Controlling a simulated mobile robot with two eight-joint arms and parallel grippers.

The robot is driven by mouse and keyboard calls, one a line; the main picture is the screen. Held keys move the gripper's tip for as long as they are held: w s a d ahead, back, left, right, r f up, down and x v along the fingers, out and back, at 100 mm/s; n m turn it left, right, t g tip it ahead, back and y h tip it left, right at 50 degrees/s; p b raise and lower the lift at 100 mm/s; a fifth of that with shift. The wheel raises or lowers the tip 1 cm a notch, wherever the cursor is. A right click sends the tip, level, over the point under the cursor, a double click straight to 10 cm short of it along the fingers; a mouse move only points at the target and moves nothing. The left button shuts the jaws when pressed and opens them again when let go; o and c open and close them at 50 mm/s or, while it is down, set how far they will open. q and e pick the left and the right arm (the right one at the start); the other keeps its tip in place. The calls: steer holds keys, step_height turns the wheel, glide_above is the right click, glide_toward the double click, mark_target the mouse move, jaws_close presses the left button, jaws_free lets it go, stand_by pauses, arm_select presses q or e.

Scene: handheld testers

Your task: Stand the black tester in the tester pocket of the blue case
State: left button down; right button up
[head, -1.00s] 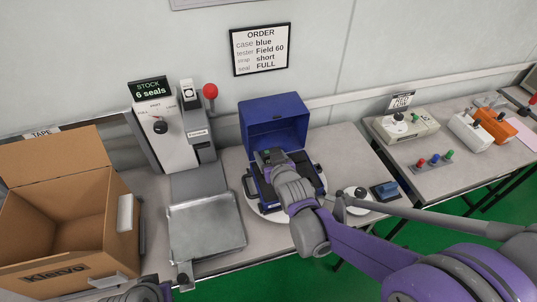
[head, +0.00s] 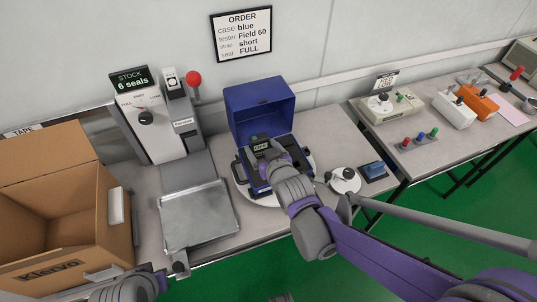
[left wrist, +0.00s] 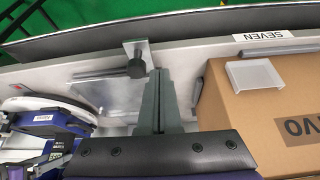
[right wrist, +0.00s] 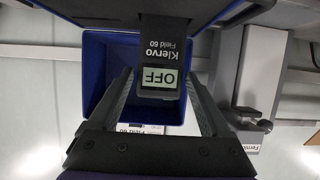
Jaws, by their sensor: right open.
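The blue case (head: 260,103) sits on a round white plate with its lid open. The black tester (head: 261,145) stands roughly upright in the case, in front of the lid; its lower end and exact pocket seating are hidden. In the right wrist view the tester (right wrist: 163,70) reads "Klervo Field 60" and "OFF", with the blue lid (right wrist: 97,72) behind it. My right gripper (right wrist: 158,78) is open, with one finger on each side of the tester and a visible gap on the left. My left gripper (left wrist: 157,75) is shut and empty, near the metal tray and cardboard box.
A cardboard box (head: 50,215) stands at left. The seal machine (head: 150,115) and metal tray (head: 200,215) are left of the case. A round white dish (head: 344,180) and dark blue block (head: 374,171) lie right of it.

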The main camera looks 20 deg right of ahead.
steer(key=p+v, duration=0.1)
steer(key=v, duration=0.5)
steer(key=shift+r, duration=0.1)
steer(key=shift+s+d, duration=0.1)
steer(key=shift+s, duration=0.15)
steer(key=s+d+f+g, duration=0.1)
steer(key=s+f+g, duration=0.2)
steer(key=s, duration=0.5)
steer(key=s+d+f+g, duration=0.1)
steer(key=s+f+g, duration=0.3)
steer(key=s, duration=0.5)
steer(key=shift+s+d+g, duration=0.15)
steer(key=shift+g, duration=0.65)
